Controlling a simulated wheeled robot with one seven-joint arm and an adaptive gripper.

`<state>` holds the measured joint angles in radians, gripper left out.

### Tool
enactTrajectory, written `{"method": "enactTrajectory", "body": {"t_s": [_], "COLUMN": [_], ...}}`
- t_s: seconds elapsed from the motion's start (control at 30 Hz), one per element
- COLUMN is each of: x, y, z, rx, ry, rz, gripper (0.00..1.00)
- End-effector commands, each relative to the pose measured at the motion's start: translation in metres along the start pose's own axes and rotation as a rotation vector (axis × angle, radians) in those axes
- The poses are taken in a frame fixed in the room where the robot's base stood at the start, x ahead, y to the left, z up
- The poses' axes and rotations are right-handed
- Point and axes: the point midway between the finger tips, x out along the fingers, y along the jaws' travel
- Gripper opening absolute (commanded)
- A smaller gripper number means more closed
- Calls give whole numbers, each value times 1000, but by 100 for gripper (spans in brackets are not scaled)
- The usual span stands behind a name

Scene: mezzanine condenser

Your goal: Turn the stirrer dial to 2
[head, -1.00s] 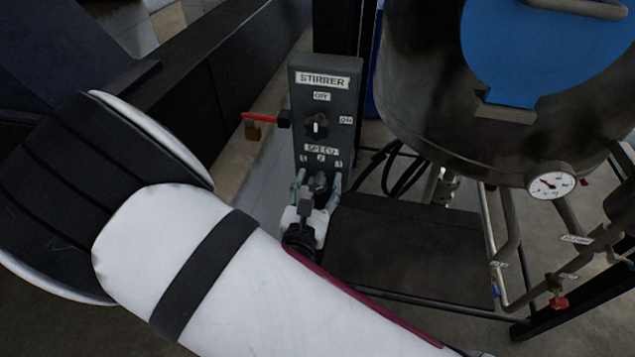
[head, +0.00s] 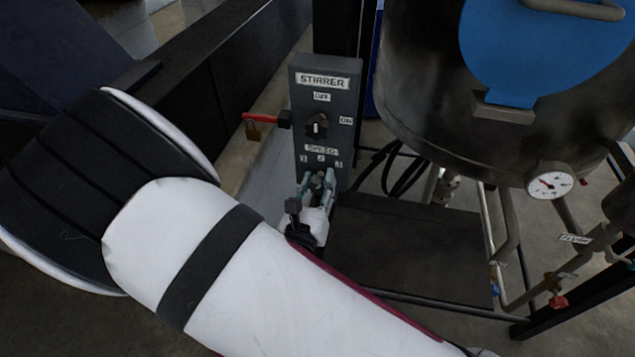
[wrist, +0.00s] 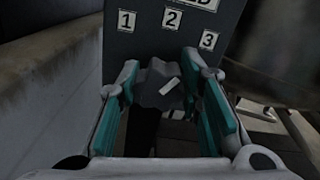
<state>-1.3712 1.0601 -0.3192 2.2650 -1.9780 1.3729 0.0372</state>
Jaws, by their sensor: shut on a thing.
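The stirrer control box (head: 342,110) is an upright dark grey panel in the head view, labelled STIRRER, with a SPEED label above the numbers 1, 2 and 3. The speed dial (wrist: 156,88) is a dark lobed knob with a white mark. In the wrist view the mark slants to the upper right, nearer the 3 label (wrist: 208,40) than the 2 label (wrist: 171,18). My gripper (head: 318,182) is shut on this dial, with a teal-padded finger on either side. In the head view the fingers hide most of the dial.
An upper ON/OFF knob (head: 317,125) sits above the speed dial. A large steel vessel (head: 430,130) with a gauge (head: 549,182) stands at right. A dark platform (head: 405,245) lies below.

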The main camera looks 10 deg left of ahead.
Motion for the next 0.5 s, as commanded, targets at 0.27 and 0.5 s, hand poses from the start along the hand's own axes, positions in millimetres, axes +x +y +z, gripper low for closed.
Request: {"method": "enactTrajectory", "body": {"t_s": [0.27, 0.5], "x": [-1, -1], "y": [0, 1], "z": [0, 0], "rx": [-248, -419], "ry": [1, 0], "rz": [1, 1], "gripper": [5, 5]}}
